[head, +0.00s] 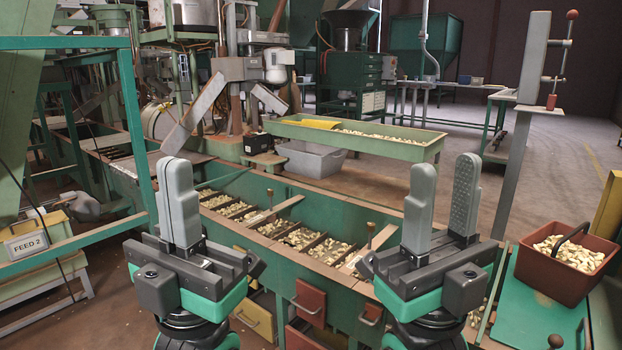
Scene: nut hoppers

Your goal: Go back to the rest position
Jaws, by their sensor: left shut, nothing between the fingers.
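My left gripper (180,172) stands upright at the left of the head view, its two grey fingers pressed together with nothing between them. My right gripper (445,174) stands upright right of centre, its fingers apart with an empty gap. Both are in front of the green hopper bench (265,243), whose compartments hold pale nuts. The grippers hide parts of the bench.
A red-brown basket (552,283) of nuts with a dark handle sits on a green surface at the right. A long green tray (425,152) of nuts is behind the bench, above a grey bin (322,170). A "FEED 2" box (30,240) is at the left.

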